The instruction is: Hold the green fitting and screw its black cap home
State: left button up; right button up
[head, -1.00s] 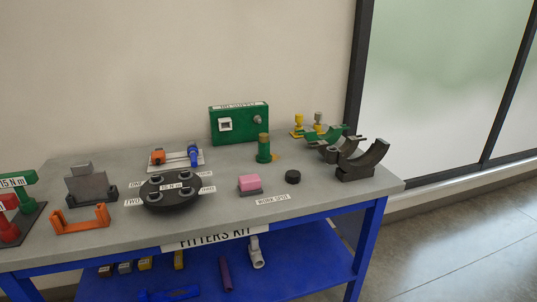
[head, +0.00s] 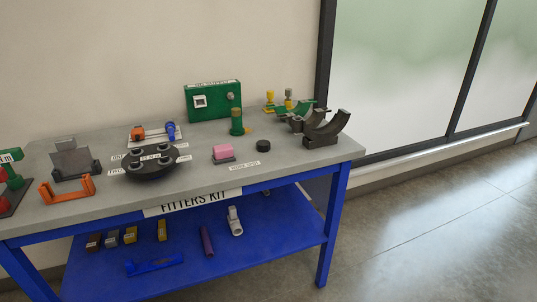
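The green fitting (head: 236,124) stands upright on the grey tabletop, in front of the green box, with a brownish upper part. The black cap (head: 263,146) lies on the table a little in front of it and to the right, apart from the fitting. Neither of my grippers shows in the head view.
The grey-topped cart (head: 210,178) has a blue lower shelf (head: 270,230) with several parts on it. A pink block (head: 223,152), a black round flange (head: 150,165), an orange bracket (head: 67,190), a green box (head: 213,101) and dark curved cradles (head: 326,130) stand around. The front right tabletop is clear.

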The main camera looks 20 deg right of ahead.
aim_at(237, 130)
jog(key=z, duration=0.05)
jog(key=k, duration=0.25)
jog(key=u, duration=0.3)
jog(key=i, duration=1.15)
jog(key=z, duration=0.4)
